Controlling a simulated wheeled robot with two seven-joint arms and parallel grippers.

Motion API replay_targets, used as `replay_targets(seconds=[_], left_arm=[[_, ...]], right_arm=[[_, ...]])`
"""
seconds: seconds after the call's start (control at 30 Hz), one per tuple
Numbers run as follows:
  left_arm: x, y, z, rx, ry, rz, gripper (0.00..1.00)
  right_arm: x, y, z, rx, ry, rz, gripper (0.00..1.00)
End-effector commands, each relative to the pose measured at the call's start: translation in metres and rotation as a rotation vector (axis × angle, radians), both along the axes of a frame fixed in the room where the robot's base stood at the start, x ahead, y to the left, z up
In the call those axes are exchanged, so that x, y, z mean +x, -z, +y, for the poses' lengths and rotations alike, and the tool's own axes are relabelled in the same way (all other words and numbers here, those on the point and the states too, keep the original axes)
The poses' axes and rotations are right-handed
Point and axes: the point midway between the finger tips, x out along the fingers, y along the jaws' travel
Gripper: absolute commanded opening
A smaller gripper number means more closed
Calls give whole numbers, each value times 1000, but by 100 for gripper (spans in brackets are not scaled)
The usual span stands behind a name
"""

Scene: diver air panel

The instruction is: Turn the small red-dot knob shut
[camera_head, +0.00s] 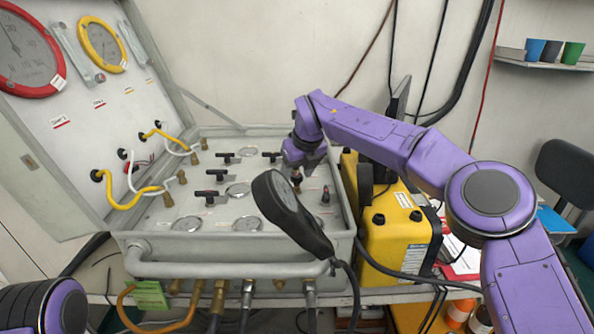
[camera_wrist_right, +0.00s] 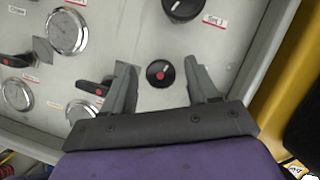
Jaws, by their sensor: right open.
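The small black knob with a red dot (camera_wrist_right: 160,74) is on the grey panel and shows between my right gripper's fingers in the right wrist view. My right gripper (camera_wrist_right: 160,82) is open, with one finger on each side of the knob and visible gaps between. I cannot tell from this view how far the fingertips are above the panel. In the head view my right gripper (camera_head: 299,163) points down over the right part of the panel, just above a dark knob. My left gripper is out of view; only part of my left arm shows at bottom left.
The grey panel case (camera_head: 240,254) also holds round gauges, black-handled valves and hoses. A dark handheld gauge (camera_head: 290,212) stands in front of the right gripper. A larger black knob (camera_wrist_right: 184,6) is nearby. A yellow unit (camera_head: 392,250) stands right of the case.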

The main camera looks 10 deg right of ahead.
Motion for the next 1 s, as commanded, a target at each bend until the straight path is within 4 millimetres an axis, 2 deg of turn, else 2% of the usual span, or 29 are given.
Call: replay_targets(seconds=[0.13,0.17,0.3,0.33,0.67,1.0], left_arm=[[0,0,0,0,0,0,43],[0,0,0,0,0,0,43],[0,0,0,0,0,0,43],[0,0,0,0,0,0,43],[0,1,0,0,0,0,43],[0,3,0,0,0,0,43]], right_arm=[[0,0,0,0,0,0,59],[0,0,0,0,0,0,56],[0,0,0,0,0,0,10],[0,0,0,0,0,0,5],[0,0,0,-1,37,1,5],[0,0,2,-2,259,0,5]])
